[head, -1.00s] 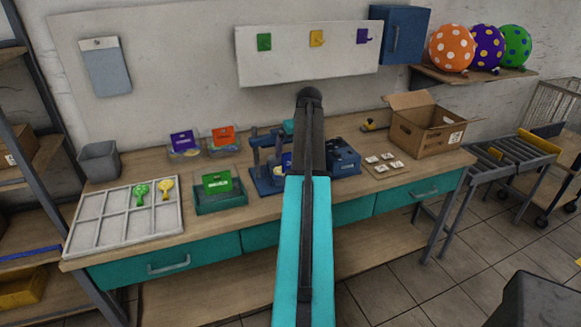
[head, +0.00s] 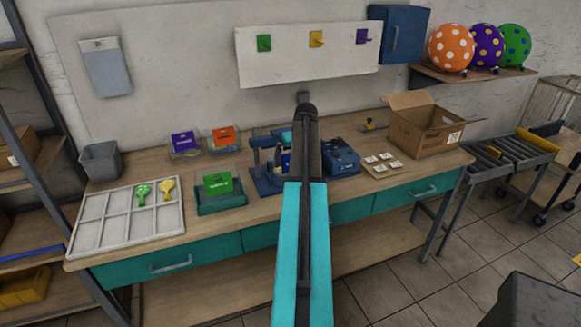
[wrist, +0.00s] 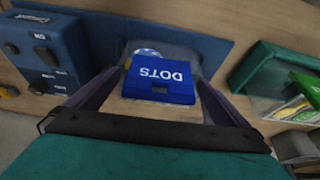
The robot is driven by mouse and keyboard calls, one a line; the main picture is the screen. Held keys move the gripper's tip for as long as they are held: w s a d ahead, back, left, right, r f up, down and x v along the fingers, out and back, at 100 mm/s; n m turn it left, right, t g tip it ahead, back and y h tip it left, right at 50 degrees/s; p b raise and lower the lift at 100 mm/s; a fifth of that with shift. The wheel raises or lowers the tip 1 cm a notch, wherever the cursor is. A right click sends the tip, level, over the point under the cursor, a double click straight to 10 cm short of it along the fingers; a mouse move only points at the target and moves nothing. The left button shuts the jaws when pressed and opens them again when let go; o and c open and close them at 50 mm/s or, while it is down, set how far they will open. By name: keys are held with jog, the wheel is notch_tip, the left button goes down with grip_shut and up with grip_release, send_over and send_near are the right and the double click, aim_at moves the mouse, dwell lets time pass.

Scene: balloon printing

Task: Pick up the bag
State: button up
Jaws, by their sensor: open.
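A blue piece marked "DOTS" (wrist: 160,80), perhaps the header of a bag, lies between the fingers of my gripper (wrist: 156,84) in the wrist view. My gripper is open, with a dark finger on each side of it and no clear grip. A clear-looking part with a blue and white round shape (wrist: 148,54) shows just beyond it. In the head view my arm hides my gripper and most of this spot at the blue press (head: 265,178). A bag with a green header (head: 218,183) stands in a green tray (head: 222,206) left of the press.
Bins with purple (head: 183,140) and orange (head: 224,135) headed packs stand behind. A partitioned tray (head: 90,232) is at the left. Right of my arm are a blue box (head: 341,158), small white tiles (head: 381,162) and an open carton (head: 426,130).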

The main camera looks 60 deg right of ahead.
dwell(0.3)
jog(key=c, duration=1.5)
jog(key=shift+r, duration=0.1)
jog(key=s+a+r+b, duration=0.1)
jog(key=s+a+r, duration=0.1)
jog(key=s, duration=0.2)
jog(key=s+a+r+b, duration=0.2)
jog(key=s+a+r, duration=0.1)
jog(key=s+a+r+b, duration=0.1)
jog(key=s+a+r, duration=0.1)
jog(key=s+r, duration=0.1)
jog(key=shift+s+a, duration=0.4)
jog(key=shift+s, duration=0.45)
jog(key=shift+f, duration=0.1)
